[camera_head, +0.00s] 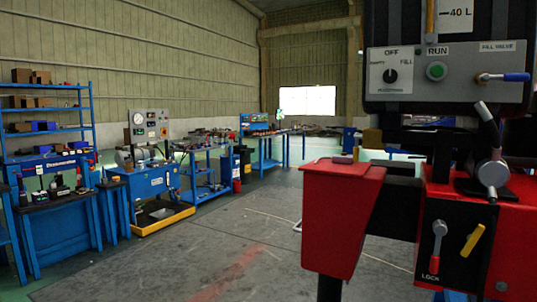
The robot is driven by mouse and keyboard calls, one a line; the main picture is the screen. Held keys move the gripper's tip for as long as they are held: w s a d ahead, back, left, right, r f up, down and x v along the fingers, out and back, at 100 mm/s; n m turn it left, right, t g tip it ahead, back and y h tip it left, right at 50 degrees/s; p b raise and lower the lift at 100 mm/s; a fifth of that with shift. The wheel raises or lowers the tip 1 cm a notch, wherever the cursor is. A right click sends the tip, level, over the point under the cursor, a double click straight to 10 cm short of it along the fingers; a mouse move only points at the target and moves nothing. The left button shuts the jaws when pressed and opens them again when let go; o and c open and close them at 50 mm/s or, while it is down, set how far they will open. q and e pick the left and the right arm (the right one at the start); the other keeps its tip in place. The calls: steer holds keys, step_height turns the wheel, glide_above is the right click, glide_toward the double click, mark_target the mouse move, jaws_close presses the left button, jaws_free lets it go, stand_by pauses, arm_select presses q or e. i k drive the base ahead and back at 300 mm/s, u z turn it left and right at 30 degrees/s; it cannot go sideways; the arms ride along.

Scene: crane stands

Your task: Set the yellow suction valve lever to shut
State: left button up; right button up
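A short yellow lever (472,240) sits on the black front panel (454,268) of a red machine at the right. It is tilted, with its upper end to the right and its lower end to the left. I take it for the suction valve lever, but I read no label or shut mark beside it. Neither of my grippers shows in the head view.
Left of the yellow lever is a grey lever with a red tip (434,265), above the word LOCK. Above are a grey control panel (450,75) and a blue-handled fill valve lever (503,77). A red bin-like part (340,215) juts out left. Open floor (240,240) lies beyond.

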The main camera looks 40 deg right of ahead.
mark_target(356, 149)
steer(key=u, duration=0.1)
steer(key=i, duration=2.85)
steer(key=z, duration=3.15)
